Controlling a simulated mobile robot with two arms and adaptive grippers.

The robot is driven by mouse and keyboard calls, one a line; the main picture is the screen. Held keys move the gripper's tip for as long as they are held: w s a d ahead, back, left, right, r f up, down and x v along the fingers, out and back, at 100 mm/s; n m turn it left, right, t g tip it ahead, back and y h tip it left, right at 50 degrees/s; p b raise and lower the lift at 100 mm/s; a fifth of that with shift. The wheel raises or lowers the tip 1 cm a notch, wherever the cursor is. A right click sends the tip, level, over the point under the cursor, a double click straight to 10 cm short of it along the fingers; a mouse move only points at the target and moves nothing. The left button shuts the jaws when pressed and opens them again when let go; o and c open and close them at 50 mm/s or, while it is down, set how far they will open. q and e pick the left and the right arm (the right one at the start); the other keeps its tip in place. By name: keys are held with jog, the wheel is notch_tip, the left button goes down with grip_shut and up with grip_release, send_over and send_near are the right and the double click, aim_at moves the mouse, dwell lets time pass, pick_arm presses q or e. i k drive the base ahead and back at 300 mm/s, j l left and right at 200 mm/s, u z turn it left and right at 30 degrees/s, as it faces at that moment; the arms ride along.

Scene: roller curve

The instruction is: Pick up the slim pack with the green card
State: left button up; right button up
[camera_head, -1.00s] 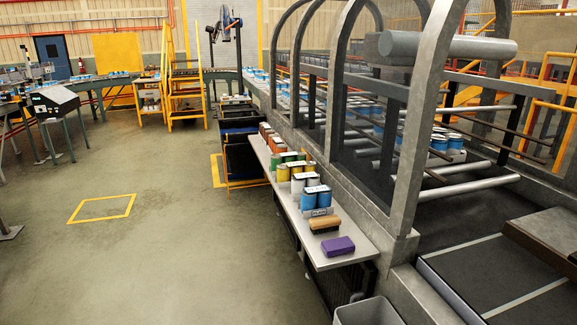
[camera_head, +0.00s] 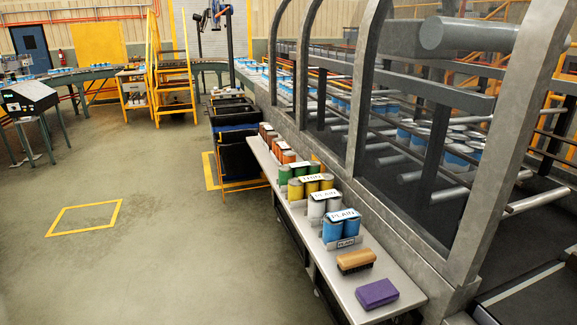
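Packs of paired cans stand in a row on a long narrow grey shelf (camera_head: 375,262). Nearest is a blue pack (camera_head: 340,228) with a white top label reading PLAIN. Behind it stand a white pack (camera_head: 318,210), also labelled PLAIN, and a yellow pack (camera_head: 313,190) whose label seems to read THIN. A green pack (camera_head: 291,188) stands beyond, partly covered by the yellow one. Orange and brown packs (camera_head: 278,150) stand farthest. I cannot make out a green card or tell which pack is slim. Neither gripper is in view.
A wooden brush (camera_head: 356,261) and a purple block (camera_head: 377,293) lie at the shelf's near end. A guarded roller conveyor with arched posts (camera_head: 485,150) runs along the right. The floor (camera_head: 150,260) left of the shelf is open, with a yellow marked rectangle.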

aim_at(286, 171)
jog(key=i+j, duration=0.3)
jog(key=i, duration=0.25)
jog(key=i+j, duration=0.3)
jog(key=i, duration=0.2)
jog(key=i+j, duration=0.3)
jog(key=i, duration=0.25)
